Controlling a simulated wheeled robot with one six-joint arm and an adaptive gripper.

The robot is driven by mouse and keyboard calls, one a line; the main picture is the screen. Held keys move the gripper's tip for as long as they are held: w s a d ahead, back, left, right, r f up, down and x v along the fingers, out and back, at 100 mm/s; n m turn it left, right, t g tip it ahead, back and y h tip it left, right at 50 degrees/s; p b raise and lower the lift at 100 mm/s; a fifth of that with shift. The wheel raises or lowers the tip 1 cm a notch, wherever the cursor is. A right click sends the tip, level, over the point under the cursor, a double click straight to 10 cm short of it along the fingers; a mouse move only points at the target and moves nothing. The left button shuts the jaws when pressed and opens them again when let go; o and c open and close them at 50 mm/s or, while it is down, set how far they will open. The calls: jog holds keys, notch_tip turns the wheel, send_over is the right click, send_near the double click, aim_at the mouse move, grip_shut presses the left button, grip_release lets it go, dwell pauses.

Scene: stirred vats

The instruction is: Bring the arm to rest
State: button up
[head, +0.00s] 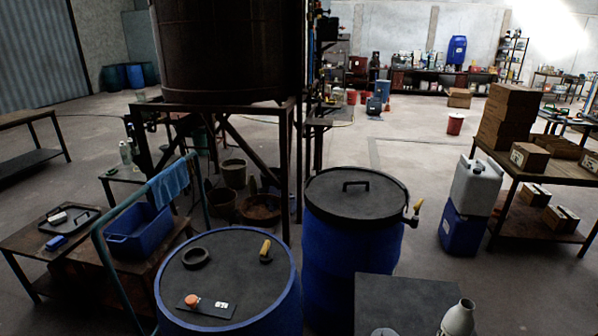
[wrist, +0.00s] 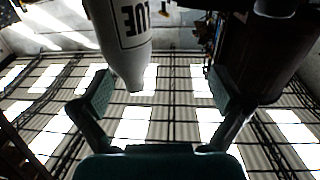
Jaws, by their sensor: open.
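My gripper (wrist: 160,92) shows in the wrist view with its two dark fingers spread wide. It is open, with nothing held between the fingers. A white bottle (wrist: 128,35) with dark lettering ending in "LUE" appears upside down at the top of that view. Its narrow neck reaches toward the left finger; I cannot tell the gap between them. In the head view a pale bottle with a conical top (head: 458,319) stands at the bottom right edge, partly cut off. My gripper is not visible in the head view.
A blue drum (head: 228,262) with a dark top and a lidded blue drum (head: 345,225) stand close ahead. A dark vat (head: 227,50) rises behind them on a metal frame. A table with boxes (head: 558,172) is at right. Open floor lies beyond.

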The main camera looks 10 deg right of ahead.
jog(key=s+a+f+n+y, duration=0.1)
jog(key=s+a, duration=0.6)
jog(key=s, duration=0.3)
jog(key=s+a+f+y, duration=0.1)
jog(key=s+a+f, duration=0.1)
jog(key=s+a, duration=0.6)
jog(key=s+a+r+n+g+y, duration=0.1)
jog(key=s+r, duration=0.4)
jog(key=s, duration=0.5)
jog(key=s+a+r+n+g+y, duration=0.1)
jog(key=s+a+r, duration=0.4)
jog(key=s, duration=0.5)
jog(key=shift+a+n+y, duration=0.15)
jog(key=shift+n+y, duration=0.35)
jog(key=shift+y, duration=0.5)
